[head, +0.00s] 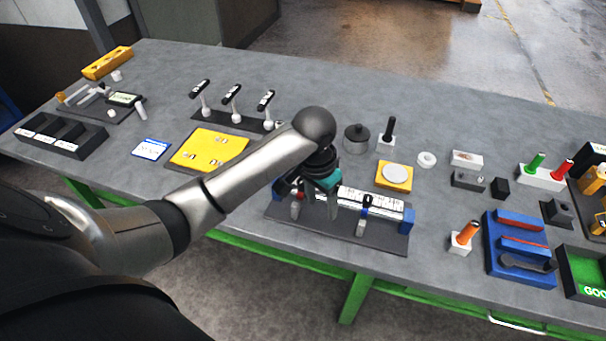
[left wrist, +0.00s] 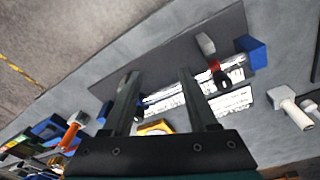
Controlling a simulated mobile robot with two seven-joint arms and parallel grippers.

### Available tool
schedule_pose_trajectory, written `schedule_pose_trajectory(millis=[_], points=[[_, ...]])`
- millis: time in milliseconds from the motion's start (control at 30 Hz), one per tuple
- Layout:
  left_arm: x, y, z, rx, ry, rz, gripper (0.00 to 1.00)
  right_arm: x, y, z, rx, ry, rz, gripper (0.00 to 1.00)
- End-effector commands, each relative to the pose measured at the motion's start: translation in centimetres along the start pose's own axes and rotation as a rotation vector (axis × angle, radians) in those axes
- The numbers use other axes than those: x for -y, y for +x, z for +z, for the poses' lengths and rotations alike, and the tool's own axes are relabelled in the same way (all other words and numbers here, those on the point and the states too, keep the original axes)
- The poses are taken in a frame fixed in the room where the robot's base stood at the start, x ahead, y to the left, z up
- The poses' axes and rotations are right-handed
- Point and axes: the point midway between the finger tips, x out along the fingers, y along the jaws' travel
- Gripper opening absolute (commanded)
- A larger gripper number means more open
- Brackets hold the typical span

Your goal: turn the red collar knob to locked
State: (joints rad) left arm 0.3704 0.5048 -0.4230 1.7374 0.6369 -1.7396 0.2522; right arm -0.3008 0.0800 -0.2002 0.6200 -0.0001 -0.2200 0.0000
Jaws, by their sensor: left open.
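The red collar knob (left wrist: 214,67) shows in the left wrist view, with a grey lever (left wrist: 206,44) beside it and a dark part below it. It sits on a fixture with a dark base plate (head: 380,238) and white label strips (head: 385,211). The knob's setting cannot be read.
A second collar with a grey lever (head: 361,228) stands right of my gripper, near a blue end block (head: 407,220). A yellow block with a pale disc (head: 395,175) and a black-handled piece (head: 387,135) stand behind. An orange-handled piece (head: 464,236) stands to the right.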

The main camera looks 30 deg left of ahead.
Motion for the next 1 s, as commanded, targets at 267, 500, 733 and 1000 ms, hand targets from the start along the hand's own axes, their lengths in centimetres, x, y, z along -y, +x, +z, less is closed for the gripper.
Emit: schedule_pose_trajectory(millis=[267, 500, 733, 1000], points=[[6.4, -9.0, -3.9, 0.071, -0.121, -0.05, 0.59, 0.0, -0.7, -0.1, -0.001, 0.0, 0.0, 0.0], [8.7, -13.0, -4.5, 0.1, -0.19, -0.053, 0.59, 0.0, -0.8, -0.1, -0.001, 0.0, 0.0, 0.0], [8.9, -11.5, -4.3, 0.107, -0.195, -0.052, 0.59, 0.0, -0.8, -0.1, -0.001, 0.0, 0.0, 0.0], [9.1, -5.8, -3.6, 0.108, -0.196, -0.053, 0.59, 0.0, -0.5, -0.1, -0.001, 0.0, 0.0, 0.0]])
